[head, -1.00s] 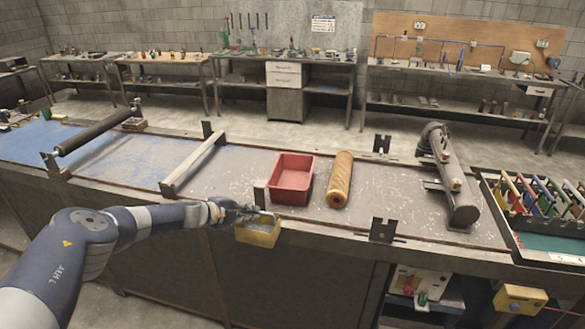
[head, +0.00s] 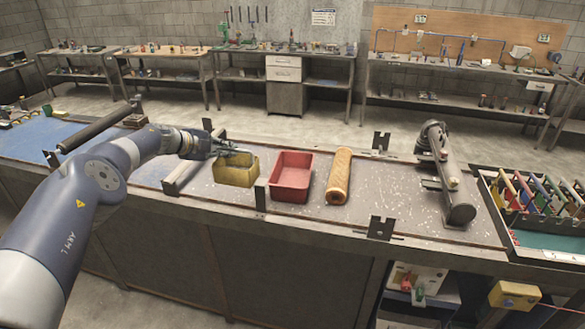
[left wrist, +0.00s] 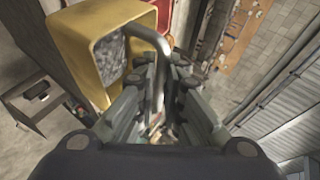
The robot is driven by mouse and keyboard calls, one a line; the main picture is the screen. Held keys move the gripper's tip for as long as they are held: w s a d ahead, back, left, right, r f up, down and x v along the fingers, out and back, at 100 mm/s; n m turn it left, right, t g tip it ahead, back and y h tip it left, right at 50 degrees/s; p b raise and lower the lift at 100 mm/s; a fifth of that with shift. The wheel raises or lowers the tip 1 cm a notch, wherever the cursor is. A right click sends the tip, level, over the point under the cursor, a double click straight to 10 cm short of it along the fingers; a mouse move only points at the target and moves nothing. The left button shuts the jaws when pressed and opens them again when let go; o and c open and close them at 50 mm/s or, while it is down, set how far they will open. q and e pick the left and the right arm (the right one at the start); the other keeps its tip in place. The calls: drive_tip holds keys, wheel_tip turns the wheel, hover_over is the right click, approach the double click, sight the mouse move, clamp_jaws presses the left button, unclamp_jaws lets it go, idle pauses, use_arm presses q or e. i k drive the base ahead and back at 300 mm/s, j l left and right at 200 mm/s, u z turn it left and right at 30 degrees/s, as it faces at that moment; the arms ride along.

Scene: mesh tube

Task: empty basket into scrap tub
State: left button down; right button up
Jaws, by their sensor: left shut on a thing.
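A small yellow basket (head: 236,174) is over the bench, just left of the red tub (head: 291,193). I cannot tell whether it touches the bench top. My left gripper (head: 243,155) is shut on its handle. In the left wrist view the gripper (left wrist: 160,80) holds the bent grey handle (left wrist: 148,36), and the yellow basket (left wrist: 76,27) has grey bits inside. The basket looks roughly upright in the head view. The red tub looks empty. My right gripper is not in view.
Right of the tub lie an orange-brown mesh roll (head: 339,177) and a grey pipe-like fixture (head: 450,182). A rack of coloured-handled tools (head: 540,195) stands at far right. A pale crossbar (head: 188,165) lies left of the basket. Metal brackets stand along the bench edges.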

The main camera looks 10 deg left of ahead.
sight(289, 178)
drive_tip(key=i, duration=0.95)
